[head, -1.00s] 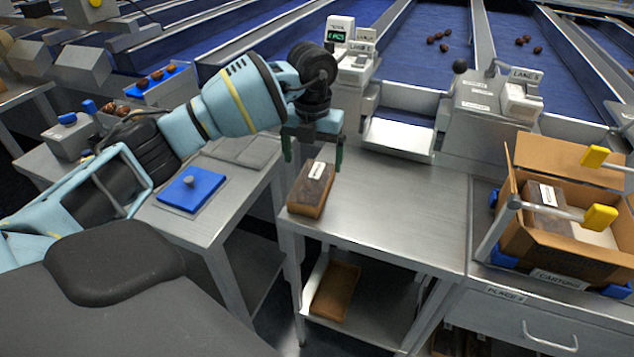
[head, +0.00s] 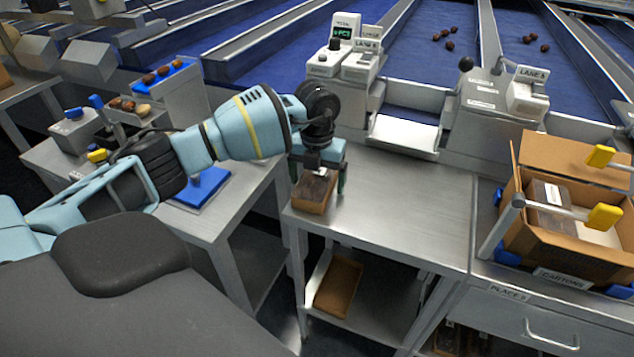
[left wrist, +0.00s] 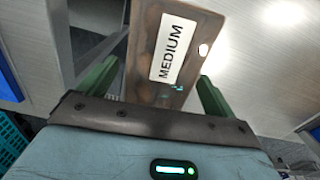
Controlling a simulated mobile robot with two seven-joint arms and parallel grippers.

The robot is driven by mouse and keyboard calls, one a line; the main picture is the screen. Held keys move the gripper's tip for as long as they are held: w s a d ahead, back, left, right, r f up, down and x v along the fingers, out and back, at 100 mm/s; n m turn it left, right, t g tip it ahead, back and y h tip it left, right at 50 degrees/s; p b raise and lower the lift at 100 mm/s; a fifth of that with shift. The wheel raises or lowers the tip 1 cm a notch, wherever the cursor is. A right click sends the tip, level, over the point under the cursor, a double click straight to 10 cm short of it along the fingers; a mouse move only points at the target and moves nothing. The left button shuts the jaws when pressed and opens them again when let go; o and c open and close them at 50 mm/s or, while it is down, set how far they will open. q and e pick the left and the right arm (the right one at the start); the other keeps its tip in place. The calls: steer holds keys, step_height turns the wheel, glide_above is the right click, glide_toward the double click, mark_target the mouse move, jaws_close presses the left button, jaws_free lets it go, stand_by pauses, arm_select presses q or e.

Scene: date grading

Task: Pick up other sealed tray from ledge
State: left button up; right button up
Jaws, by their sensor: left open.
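A sealed brown tray (head: 313,197) lies on the steel ledge (head: 400,215), near its left end. In the left wrist view the tray (left wrist: 150,88) shows a clear film and a white MEDIUM label (left wrist: 172,48). My left gripper (head: 318,182) is open, pointing down over the tray, one finger at each side. In the left wrist view the open gripper (left wrist: 155,85) has its green fingers either side of the tray's near end. Whether either finger touches it I cannot tell. My right gripper is not in view.
An open carton (head: 560,240) at the right holds another labelled tray (head: 546,196). A brown tray (head: 338,287) lies on the shelf below. Weighing units (head: 345,60) stand behind the ledge. The ledge right of the tray is clear.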

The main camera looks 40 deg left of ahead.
mark_target(317, 176)
arm_select(q)
steer(key=c, duration=1.1)
steer(key=shift+c, duration=0.2)
steer(key=shift+r, duration=0.15)
steer(key=shift+r, duration=0.25)
step_height(317, 176, up, 3)
steer(key=shift+w, duration=0.1)
steer(key=s+d+r, duration=0.1)
steer(key=s+d, duration=0.7)
steer(key=d, duration=0.5)
steer(key=shift+s+d, duration=0.25)
steer(key=shift+d, duration=0.1)
steer(key=shift+r, duration=0.1)
